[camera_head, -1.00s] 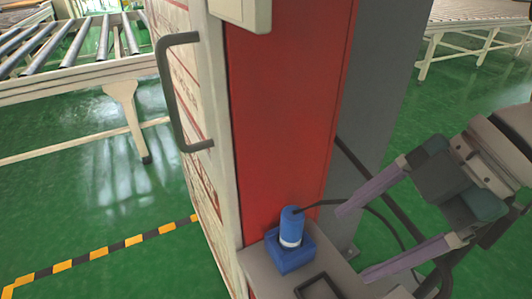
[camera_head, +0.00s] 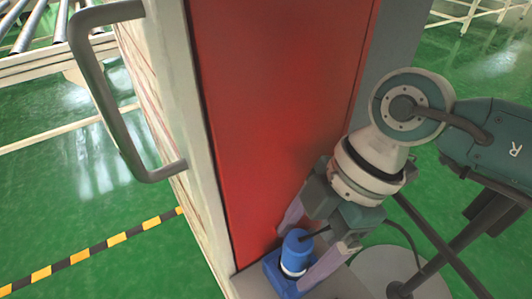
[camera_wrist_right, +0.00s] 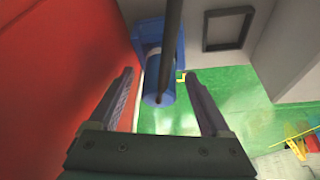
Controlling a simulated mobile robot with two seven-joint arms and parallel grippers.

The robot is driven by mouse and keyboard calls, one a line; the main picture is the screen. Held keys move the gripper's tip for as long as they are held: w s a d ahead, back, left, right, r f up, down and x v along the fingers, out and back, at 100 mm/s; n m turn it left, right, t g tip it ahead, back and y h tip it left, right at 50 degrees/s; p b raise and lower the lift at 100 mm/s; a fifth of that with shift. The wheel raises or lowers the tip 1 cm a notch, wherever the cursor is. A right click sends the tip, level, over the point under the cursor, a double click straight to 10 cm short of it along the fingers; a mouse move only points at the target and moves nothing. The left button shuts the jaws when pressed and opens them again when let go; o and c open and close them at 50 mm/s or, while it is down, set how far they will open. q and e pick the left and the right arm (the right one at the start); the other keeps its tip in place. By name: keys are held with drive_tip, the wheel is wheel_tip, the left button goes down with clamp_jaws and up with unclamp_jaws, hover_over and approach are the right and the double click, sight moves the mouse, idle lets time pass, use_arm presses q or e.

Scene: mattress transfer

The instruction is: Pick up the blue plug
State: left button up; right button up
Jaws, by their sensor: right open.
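The blue plug (camera_head: 297,250) is a cylinder with a white ring and a dark cable from its top. My left gripper is not in view.
The red panel (camera_head: 270,110) rises close behind the plug. A grey door handle (camera_head: 105,100) juts out at the left. A dark rectangular frame (camera_wrist_right: 228,28) is on the grey ledge (camera_wrist_right: 285,50) near the socket. The green floor (camera_head: 80,220) is open at left.

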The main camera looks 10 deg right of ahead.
drive_tip(key=shift+x, duration=0.85)
drive_tip(key=shift+d, duration=0.1)
drive_tip(key=shift+c, duration=0.3)
clamp_jaws()
